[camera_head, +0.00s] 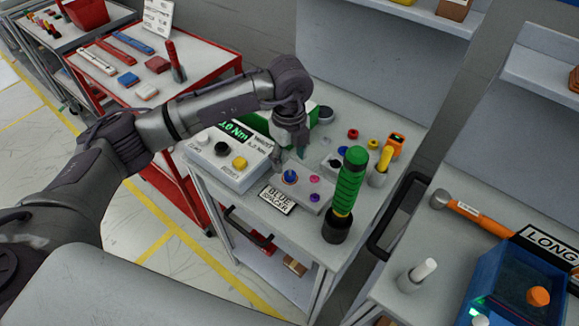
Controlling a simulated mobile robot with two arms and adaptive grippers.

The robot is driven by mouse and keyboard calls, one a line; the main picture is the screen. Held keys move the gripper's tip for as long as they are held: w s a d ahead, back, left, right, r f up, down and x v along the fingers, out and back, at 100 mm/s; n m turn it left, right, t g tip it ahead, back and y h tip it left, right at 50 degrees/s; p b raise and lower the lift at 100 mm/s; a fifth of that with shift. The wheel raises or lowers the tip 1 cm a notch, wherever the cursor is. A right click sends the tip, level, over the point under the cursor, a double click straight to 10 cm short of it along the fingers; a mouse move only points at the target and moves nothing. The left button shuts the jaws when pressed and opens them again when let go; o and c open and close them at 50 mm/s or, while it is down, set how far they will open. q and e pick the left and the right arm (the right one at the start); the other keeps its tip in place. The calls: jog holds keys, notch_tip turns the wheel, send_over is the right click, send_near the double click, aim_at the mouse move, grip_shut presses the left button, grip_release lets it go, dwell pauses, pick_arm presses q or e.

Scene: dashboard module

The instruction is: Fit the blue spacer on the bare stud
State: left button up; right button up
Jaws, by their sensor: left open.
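My left gripper (300,152) is open, pointing down above the back edge of a grey module plate (303,187) on the cart top. Nothing shows clearly between its fingers. A pink piece (314,179) and a purple piece (314,197) are on the plate's right part. A "BLUE SPACER" label (277,199) lies at the plate's front left. My right gripper is out of view.
A torque readout box (227,158) stands left of the plate. A green-handled tool (348,182) stands upright to its right, close by. Behind are a red ring (352,133), a yellow-handled tool in a cup (382,166) and an orange device (396,143).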

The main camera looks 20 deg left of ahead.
pick_arm(q)
notch_tip(320, 180, up, 7)
jog(key=shift+s+f, duration=0.1)
jog(key=shift+f, duration=0.1)
dwell(0.6)
